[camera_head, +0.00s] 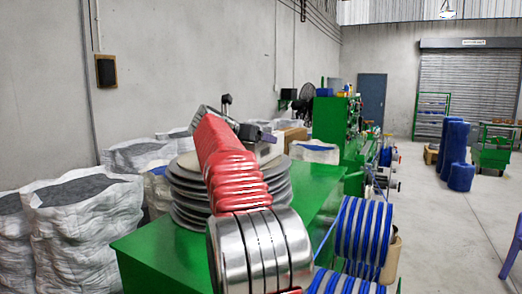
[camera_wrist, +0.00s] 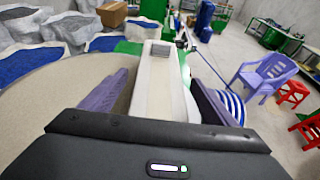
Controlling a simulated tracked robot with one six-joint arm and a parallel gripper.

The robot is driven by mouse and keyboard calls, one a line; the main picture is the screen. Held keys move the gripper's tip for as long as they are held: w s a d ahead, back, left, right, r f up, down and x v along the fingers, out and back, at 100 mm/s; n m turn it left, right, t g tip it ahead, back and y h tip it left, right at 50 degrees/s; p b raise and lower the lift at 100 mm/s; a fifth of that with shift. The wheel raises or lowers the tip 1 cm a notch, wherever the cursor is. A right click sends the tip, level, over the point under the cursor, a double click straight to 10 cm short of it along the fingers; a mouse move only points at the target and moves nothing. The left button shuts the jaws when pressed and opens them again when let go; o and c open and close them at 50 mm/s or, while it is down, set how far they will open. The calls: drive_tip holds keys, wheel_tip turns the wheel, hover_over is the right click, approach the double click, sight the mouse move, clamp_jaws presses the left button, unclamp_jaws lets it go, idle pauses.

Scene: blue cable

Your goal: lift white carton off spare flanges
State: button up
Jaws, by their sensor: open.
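The white carton (camera_wrist: 158,85) lies between the two purple fingers of my gripper (camera_wrist: 160,98) in the wrist view, its long pale top running away from the camera. The fingers stand either side of it, open; a gap shows on the left, and contact on the right is unclear. In the head view my gripper (camera_head: 262,137) is above the stack of grey round flanges (camera_head: 187,196), and part of the carton (camera_head: 268,152) shows below it. A flange's broad top (camera_wrist: 55,98) fills the wrist view's left. My red and chrome arm hides much of the stack.
The flanges stand on a green bench (camera_head: 155,262). White sacks (camera_head: 85,225) crowd the left by the wall. A brown box (camera_head: 293,136) and an open sack (camera_head: 315,151) are behind. Blue-striped spools (camera_head: 360,235) stand right of the bench. A purple chair (camera_wrist: 262,75) stands on open floor.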

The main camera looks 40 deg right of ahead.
drive_tip(key=shift+x, duration=0.85)
drive_tip(key=shift+c, duration=0.2)
drive_tip(key=c, duration=1.9)
drive_tip(key=shift+r, duration=0.2)
drive_tip(key=shift+c, duration=0.2)
